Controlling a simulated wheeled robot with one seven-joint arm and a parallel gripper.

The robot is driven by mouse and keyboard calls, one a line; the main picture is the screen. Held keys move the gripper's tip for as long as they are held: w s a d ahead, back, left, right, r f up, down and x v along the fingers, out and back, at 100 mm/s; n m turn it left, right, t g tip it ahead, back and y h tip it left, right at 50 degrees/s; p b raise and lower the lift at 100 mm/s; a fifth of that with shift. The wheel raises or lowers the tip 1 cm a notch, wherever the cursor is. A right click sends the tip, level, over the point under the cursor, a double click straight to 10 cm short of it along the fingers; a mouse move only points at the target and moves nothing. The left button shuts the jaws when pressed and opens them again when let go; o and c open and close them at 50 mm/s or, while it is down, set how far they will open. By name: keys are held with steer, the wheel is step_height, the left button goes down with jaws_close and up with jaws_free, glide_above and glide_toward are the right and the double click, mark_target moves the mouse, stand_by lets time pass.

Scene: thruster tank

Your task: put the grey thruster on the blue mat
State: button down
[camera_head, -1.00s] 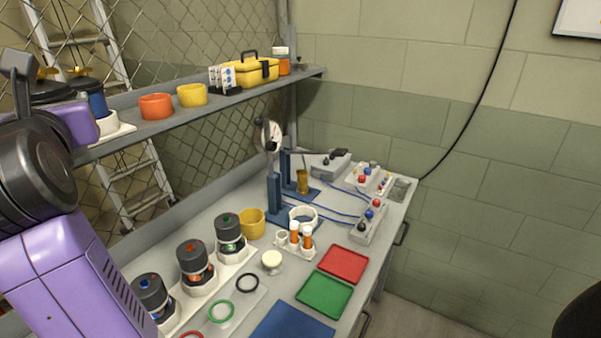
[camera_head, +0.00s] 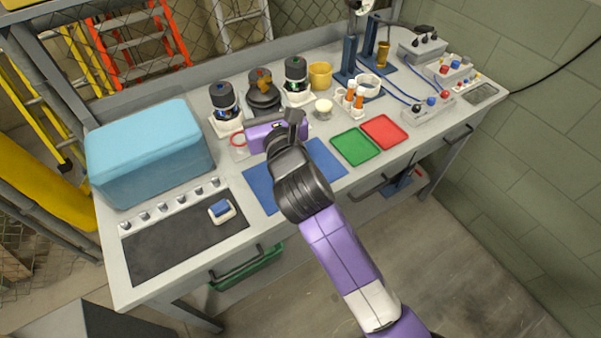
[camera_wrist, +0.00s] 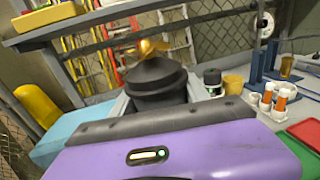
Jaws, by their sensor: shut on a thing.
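The grey thruster (camera_head: 263,101) is dark, with a ribbed body and a gold propeller on top. My gripper (camera_head: 270,122) is shut on it and holds it roughly upright. In the wrist view the thruster (camera_wrist: 156,82) stands up behind my purple hand, which hides its lower part. The blue mat (camera_head: 258,187) lies flat on the bench, partly covered by my arm. In the head view the thruster shows beyond the mat's back edge, near the row of other thrusters. Its height above the bench is hard to tell.
Dark thrusters in white stands (camera_head: 223,98) (camera_head: 296,75) show on either side of the held one. A green tray (camera_head: 355,146) and a red tray (camera_head: 384,131) lie right of the mat. A blue box (camera_head: 150,155) and a dark pad (camera_head: 185,238) are to the left.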

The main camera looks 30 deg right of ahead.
steer(key=shift+f+b, duration=4.15)
steer(key=shift+f, duration=5.85)
steer(key=shift+f, duration=0.1)
steer(key=c, duration=0.6)
jaws_free()
steer(key=shift+f, duration=0.1)
steer(key=shift+o, duration=0.2)
